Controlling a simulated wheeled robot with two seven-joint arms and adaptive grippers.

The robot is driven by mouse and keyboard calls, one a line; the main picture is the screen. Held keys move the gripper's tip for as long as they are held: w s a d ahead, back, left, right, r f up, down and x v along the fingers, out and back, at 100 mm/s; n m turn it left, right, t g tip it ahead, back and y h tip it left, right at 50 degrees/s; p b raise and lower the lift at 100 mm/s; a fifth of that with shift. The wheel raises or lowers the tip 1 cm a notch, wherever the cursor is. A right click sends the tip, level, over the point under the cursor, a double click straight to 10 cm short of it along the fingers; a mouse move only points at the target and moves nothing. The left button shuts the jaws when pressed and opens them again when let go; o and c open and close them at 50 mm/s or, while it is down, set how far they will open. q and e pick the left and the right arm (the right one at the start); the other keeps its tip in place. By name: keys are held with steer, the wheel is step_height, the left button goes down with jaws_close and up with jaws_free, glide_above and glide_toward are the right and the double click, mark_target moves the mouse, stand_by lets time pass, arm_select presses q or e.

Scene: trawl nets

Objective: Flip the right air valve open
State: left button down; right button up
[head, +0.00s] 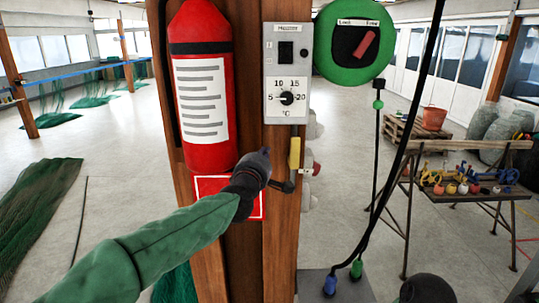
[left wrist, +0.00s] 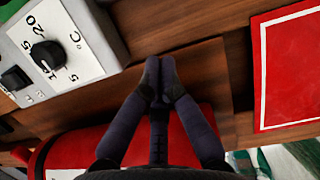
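A yellow valve lever (head: 295,152) stands upright on the right side of the wooden post, above a dark pipe elbow (head: 285,187). My left gripper (head: 266,156) is just left of the lever in the head view, with a visible gap. In the left wrist view its two dark fingertips (left wrist: 160,72) meet with nothing between them. A dark rounded shape (head: 428,290) at the bottom right seems to be part of my right arm; its fingers cannot be made out.
A fire extinguisher (head: 203,90) and a thermostat box (head: 287,75) are on the post (head: 250,240). A green hose reel (head: 353,42) hangs to the right, with dark hoses below. A red-framed sign (left wrist: 290,65) is beside the gripper. A tool table (head: 470,200) stands at right.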

arm_select(q)
steer(key=b+v, duration=0.1)
steer(key=v, duration=0.4)
steer(key=shift+s, duration=0.3)
steer(key=shift+a, duration=0.1)
